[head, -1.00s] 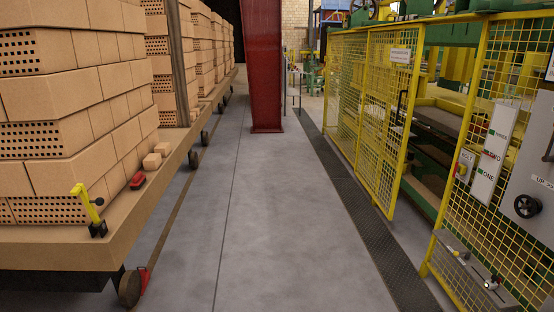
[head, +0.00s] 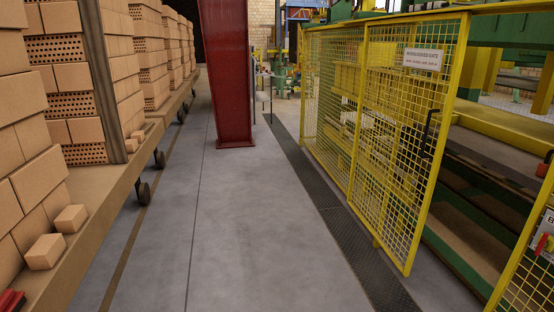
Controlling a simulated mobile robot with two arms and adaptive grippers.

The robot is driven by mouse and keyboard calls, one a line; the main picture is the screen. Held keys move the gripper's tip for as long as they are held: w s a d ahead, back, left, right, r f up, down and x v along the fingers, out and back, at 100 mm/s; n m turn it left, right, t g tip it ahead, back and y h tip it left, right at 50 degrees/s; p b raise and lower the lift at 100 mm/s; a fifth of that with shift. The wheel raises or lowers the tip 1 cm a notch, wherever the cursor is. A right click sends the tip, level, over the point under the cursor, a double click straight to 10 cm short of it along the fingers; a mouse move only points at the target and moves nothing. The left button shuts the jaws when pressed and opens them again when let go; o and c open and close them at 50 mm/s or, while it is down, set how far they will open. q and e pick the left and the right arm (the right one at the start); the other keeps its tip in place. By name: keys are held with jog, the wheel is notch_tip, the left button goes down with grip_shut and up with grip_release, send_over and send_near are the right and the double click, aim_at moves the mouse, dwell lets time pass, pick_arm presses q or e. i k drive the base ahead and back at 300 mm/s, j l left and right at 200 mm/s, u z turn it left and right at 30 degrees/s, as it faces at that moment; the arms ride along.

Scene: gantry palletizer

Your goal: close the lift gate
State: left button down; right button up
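The lift gate (head: 395,135) is a yellow-framed wire mesh panel right of centre in the head view. It carries a white sign (head: 422,57) near its top and a black handle (head: 431,131) by its near edge. The gate stands ajar, its near edge swung out a little toward the aisle. A gap separates that edge from the near yellow fence panel (head: 525,250) at the lower right. Green machinery shows through the gap.
The grey aisle floor (head: 230,220) ahead is clear, with a dark metal strip (head: 345,245) along the fence. A red column (head: 229,75) stands ahead. Brick stacks (head: 75,90) on wheeled carts line the left. Two loose bricks (head: 46,251) lie near the cart edge.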

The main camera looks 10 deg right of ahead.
aim_at(431, 60)
jog(key=i+l+z, duration=0.15)
jog(key=i+z, duration=0.15)
jog(key=i, duration=0.95)
jog(key=i+j+z, duration=0.2)
jog(key=i+z, duration=0.15)
jog(key=i, duration=0.85)
